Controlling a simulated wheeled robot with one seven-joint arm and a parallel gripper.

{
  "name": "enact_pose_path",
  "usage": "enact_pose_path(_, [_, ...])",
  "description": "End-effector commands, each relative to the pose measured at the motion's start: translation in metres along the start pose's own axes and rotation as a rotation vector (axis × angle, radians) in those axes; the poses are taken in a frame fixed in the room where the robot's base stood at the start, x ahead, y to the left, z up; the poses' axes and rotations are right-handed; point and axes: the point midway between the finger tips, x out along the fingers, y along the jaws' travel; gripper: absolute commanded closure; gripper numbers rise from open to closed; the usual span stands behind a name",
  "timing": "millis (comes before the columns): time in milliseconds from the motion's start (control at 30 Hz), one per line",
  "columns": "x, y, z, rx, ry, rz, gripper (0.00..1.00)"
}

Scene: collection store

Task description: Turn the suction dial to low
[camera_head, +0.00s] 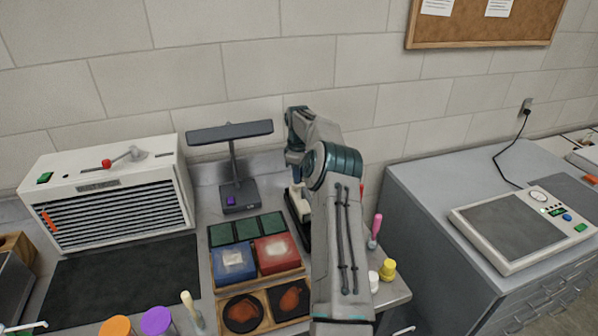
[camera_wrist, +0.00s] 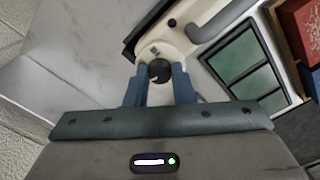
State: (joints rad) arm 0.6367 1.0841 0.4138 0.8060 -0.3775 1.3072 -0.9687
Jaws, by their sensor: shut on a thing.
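The suction dial (camera_wrist: 159,70), a small dark round knob, sits on the end of a cream-coloured device (camera_wrist: 170,40) in the wrist view. My gripper (camera_wrist: 160,88) has its two blue fingers on either side of the dial and is shut on it. The dial's pointer and any low mark cannot be read. In the head view the cream device (camera_head: 298,203) shows only partly, left of my arm. My arm hides the dial and the gripper's fingers there.
A grey hose (camera_wrist: 222,18) curves off the cream device. Left of my arm are a dark lamp-like stand (camera_head: 238,165), a blue box (camera_head: 232,262) and a red box (camera_head: 277,254). A louvred white unit (camera_head: 110,190) stands far left. Pink (camera_head: 376,228) and yellow (camera_head: 388,270) items stand right.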

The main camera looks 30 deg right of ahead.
Motion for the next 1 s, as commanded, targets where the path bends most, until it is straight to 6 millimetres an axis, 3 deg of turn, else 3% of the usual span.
enact_pose_path(400, [-0.0008,0.0000,-0.0002,-0.237,0.000,0.000,1.00])
enact_pose_path(1000, [-0.0004,0.0000,-0.0002,-0.288,0.000,0.000,1.00])
